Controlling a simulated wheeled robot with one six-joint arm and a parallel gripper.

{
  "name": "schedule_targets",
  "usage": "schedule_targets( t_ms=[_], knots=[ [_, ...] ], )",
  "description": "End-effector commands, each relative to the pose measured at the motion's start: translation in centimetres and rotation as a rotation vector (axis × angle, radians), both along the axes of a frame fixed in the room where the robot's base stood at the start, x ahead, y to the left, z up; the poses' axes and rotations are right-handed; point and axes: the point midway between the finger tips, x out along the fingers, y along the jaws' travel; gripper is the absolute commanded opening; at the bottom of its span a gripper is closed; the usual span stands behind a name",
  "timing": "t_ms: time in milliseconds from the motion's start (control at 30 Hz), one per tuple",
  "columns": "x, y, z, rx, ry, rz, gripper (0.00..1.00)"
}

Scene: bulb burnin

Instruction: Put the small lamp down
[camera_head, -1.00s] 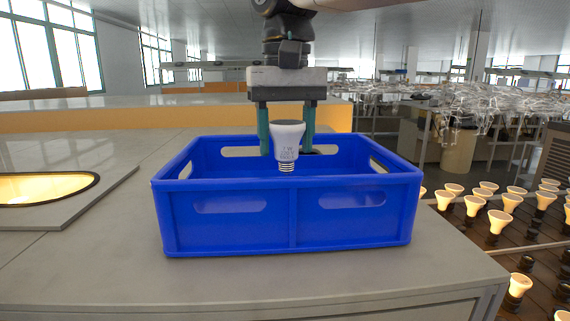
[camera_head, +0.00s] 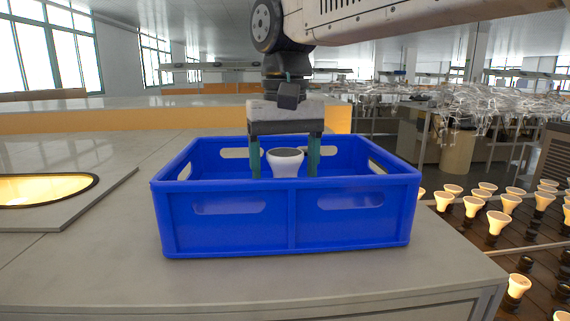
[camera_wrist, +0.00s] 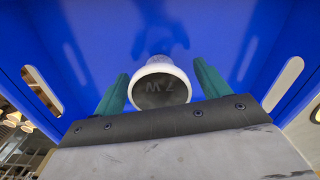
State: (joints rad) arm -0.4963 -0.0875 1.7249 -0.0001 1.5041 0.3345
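The small lamp (camera_head: 285,161) is white with a dark grey round face pointing up. It is inside the blue crate (camera_head: 228,232), and the front wall hides its lower part. In the wrist view the lamp (camera_wrist: 160,86) shows face-on against the blue crate interior. My gripper (camera_head: 285,172) reaches down into the crate with one green finger on each side of the lamp. Gaps show between the fingers and the lamp in the head view, so the gripper is open around it. Whether the lamp's base rests on the crate floor is hidden.
The crate stands on a grey worktop (camera_head: 100,270) near its right edge. A lit round opening (camera_head: 45,188) is at the left. Rows of glowing lamps (camera_head: 497,222) stand on a lower rack at the right. No other lamp shows inside the crate.

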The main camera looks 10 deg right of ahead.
Motion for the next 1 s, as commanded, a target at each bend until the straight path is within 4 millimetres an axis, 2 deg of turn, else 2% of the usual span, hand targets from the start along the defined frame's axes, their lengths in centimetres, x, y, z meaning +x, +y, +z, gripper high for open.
schedule_targets(
  t_ms=[167, 267, 500, 700, 833, 1000],
  knots=[
    [0.0, 0.0, 0.5, 0.000, 0.000, 0.000, 0.75],
    [0.1, 0.0, 1.8, 0.001, -0.003, 0.000, 0.75],
    [0.1, 0.0, 6.9, 0.001, -0.003, 0.000, 0.75],
    [0.1, 0.0, 10.5, 0.001, -0.002, 0.000, 0.75],
    [0.0, 0.0, 11.8, 0.000, 0.000, 0.000, 0.75],
    [0.0, 0.0, 12.3, 0.000, 0.001, 0.000, 0.75]
  ],
)
